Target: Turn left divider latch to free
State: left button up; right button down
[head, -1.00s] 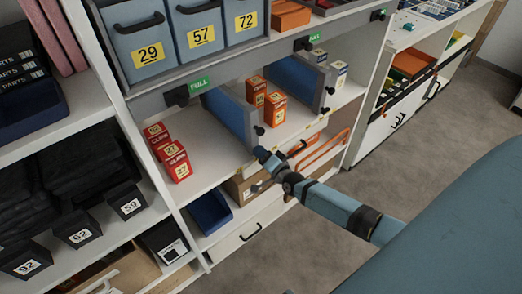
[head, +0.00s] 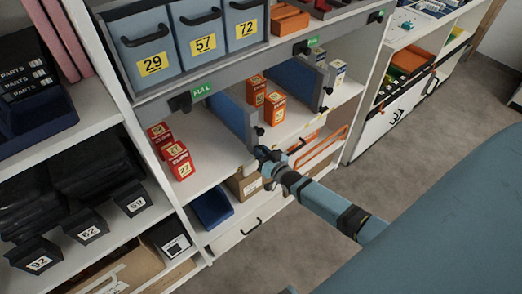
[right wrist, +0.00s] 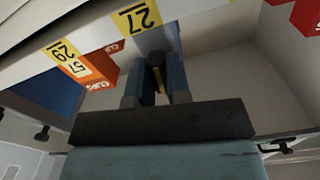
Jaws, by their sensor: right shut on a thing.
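The left divider (head: 228,117) is an upright blue-grey panel on the white middle shelf. A dark knob (head: 260,131) sits on its front edge. My right gripper (head: 261,153) is at the lower end of that front edge, where it hides the lower latch in the head view. In the right wrist view, the two blue fingers (right wrist: 156,88) are closed around a dark latch knob (right wrist: 156,59), with a yellow strip below it. The latch's exact angle is hard to tell. My left gripper is not in view.
Orange-red boxes stand left of the divider (head: 178,160) and right of it (head: 273,108). The right divider (head: 295,78) stands farther right. Above hangs a grey rail with a green FULL tag (head: 201,92). A blue bin (head: 212,208) is below.

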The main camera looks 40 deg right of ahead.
jog(key=shift+n, duration=1.1)
jog(key=c, duration=1.1)
grip_release()
jog(key=shift+s, duration=0.1)
jog(key=s, duration=0.9)
jog(key=s+d, duration=0.1)
jog(key=s, duration=0.3)
jog(key=shift+s+p, duration=0.3)
